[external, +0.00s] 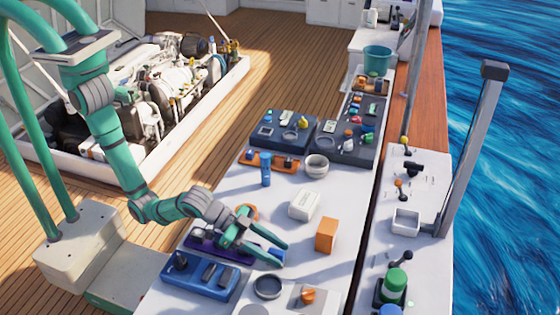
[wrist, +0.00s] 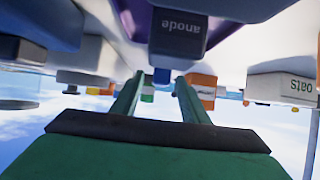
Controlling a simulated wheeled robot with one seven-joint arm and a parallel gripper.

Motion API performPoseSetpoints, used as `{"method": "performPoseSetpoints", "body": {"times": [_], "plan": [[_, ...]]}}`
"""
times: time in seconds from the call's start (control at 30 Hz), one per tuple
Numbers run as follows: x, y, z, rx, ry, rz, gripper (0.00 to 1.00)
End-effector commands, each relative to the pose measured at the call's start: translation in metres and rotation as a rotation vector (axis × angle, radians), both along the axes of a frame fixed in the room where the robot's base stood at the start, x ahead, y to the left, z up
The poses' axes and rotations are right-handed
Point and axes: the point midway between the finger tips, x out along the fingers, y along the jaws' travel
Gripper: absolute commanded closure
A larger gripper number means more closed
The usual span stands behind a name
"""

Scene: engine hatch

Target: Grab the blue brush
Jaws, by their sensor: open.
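No object shows clearly as a blue brush. A small upright blue cylinder (external: 265,170) stands on the white table, beyond my gripper. A blue piece (external: 268,253) lies low beside the fingers, partly hidden by them; I cannot tell what it is. My gripper (external: 284,255) is open, reaching low over the table with its green fingers pointing right. In the wrist view the open fingers (wrist: 160,79) have a small blue item (wrist: 162,76) in line between them, farther off. I cannot tell whether it is the brush.
A purple tray (external: 203,244) lies under my gripper, with a dark box marked "anode" (wrist: 179,30) close by in the wrist view. A blue tray (external: 205,283), grey ring (external: 267,287), orange block (external: 326,235) and white box (external: 304,205) stand around it.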

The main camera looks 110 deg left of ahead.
Motion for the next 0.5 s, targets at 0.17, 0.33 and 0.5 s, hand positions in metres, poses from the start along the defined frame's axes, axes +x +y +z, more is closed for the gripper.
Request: {"method": "performPoseSetpoints", "body": {"times": [0.17, 0.33, 0.5], "plan": [[0.0058, 0.0004, -0.0036, 0.0, 0.001, 0.001, 0.59], [0.0055, 0.0004, -0.0035, 0.0, 0.001, 0.001, 0.64], [0.0054, 0.0003, -0.0034, 0.0, 0.001, 0.001, 1.0]]}}
